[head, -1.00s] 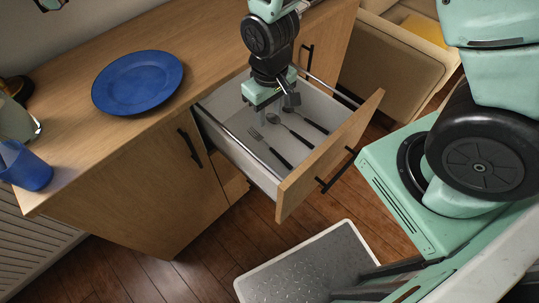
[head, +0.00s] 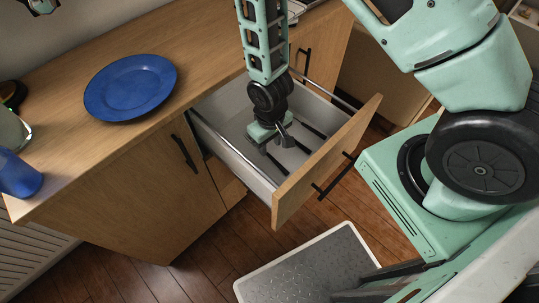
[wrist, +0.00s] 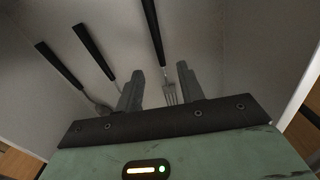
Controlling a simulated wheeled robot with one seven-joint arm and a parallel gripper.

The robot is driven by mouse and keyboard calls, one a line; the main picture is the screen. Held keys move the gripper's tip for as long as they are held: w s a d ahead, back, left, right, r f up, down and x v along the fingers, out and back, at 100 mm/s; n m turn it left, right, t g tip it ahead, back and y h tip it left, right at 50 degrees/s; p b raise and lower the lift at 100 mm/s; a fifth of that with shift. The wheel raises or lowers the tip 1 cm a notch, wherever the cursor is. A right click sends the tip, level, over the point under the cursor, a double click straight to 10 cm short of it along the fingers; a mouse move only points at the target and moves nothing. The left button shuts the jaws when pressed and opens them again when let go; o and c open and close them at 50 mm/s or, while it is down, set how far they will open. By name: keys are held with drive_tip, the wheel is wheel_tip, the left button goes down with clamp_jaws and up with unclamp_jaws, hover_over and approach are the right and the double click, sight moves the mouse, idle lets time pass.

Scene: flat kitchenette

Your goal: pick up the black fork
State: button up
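The black fork lies flat in the open drawer, with a black handle (wrist: 153,32) and grey metal tines. In the wrist view its tines and neck lie between my two gripper fingers (wrist: 160,68), with gaps on both sides. My gripper (head: 270,138) is open and reaches down into the drawer. In the head view it hides the fork's tines; only part of the fork's handle (head: 277,163) shows. I cannot tell whether the fingertips touch the drawer floor.
A spoon (wrist: 100,106) and another black-handled piece (wrist: 58,62) lie in the drawer beside the fork. The drawer front (head: 328,160) and side walls surround my gripper. A blue plate (head: 130,88) and a blue cup (head: 18,174) stand on the counter.

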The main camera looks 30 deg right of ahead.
sight(270, 155)
wheel_tip(270, 155, down, 4)
drive_tip(key=shift+a+f, duration=0.1)
drive_tip(key=shift+f, duration=0.1)
clamp_jaws()
drive_tip(key=shift+r, duration=0.1)
